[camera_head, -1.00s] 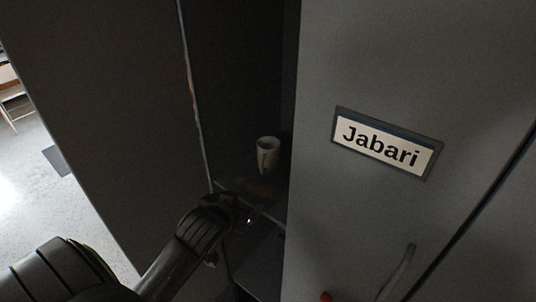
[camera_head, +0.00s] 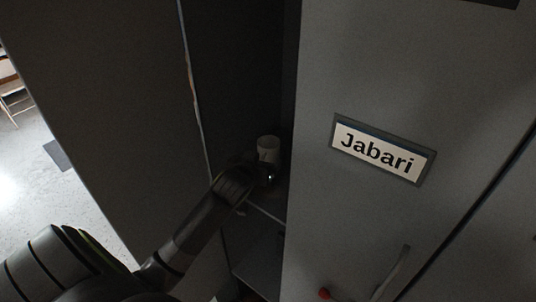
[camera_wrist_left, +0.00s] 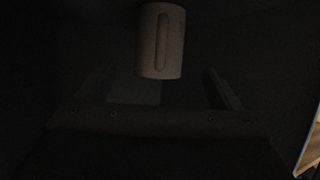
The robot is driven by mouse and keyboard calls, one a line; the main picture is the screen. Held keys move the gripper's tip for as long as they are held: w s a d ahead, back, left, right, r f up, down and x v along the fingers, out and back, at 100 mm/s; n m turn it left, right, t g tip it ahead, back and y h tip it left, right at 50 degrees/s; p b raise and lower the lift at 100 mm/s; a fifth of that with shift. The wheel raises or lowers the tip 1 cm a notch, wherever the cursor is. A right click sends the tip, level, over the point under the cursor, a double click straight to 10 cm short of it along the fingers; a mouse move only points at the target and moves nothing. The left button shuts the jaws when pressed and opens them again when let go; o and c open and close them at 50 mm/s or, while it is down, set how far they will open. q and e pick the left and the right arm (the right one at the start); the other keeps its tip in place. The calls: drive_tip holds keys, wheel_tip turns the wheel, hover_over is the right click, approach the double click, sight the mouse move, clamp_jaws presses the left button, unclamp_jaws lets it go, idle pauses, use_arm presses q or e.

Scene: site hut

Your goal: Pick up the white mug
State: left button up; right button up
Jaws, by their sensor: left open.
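The white mug (camera_head: 268,147) stands upright on a dark shelf inside the open locker compartment in the head view. My left gripper (camera_head: 266,172) has reached into the compartment, just in front of the mug, and hides the mug's lower part. In the left wrist view the mug (camera_wrist_left: 161,42) is ahead of the gripper (camera_wrist_left: 160,85), between the lines of its two spread fingers. Its handle faces the camera. The jaws are open and empty. My right gripper is not in either view.
A grey locker door (camera_head: 400,80) with a "Jabari" name plate (camera_head: 381,150) and a handle (camera_head: 393,272) bounds the compartment on the right. A dark panel (camera_head: 100,100) stands on the left. A lower shelf (camera_head: 256,250) lies below. A chair (camera_head: 12,95) is far left.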

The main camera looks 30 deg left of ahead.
sight(267, 154)
use_arm(q)
drive_tip(key=shift+x, duration=0.9)
drive_tip(key=shift+w+a+p, duration=0.1)
drive_tip(key=shift+w+p, duration=0.2)
drive_tip(key=shift+p, duration=0.1)
drive_tip(key=p+x, duration=0.1)
drive_tip(key=x, duration=0.2)
drive_tip(key=shift+w+f+p, duration=0.25)
drive_tip(key=shift+p, duration=0.15)
drive_tip(key=shift+w+a+f, duration=0.1)
drive_tip(key=shift+w+f, duration=0.15)
drive_tip(key=shift+w, duration=0.2)
drive_tip(key=c, duration=1.1)
drive_tip(key=shift+c, duration=0.8)
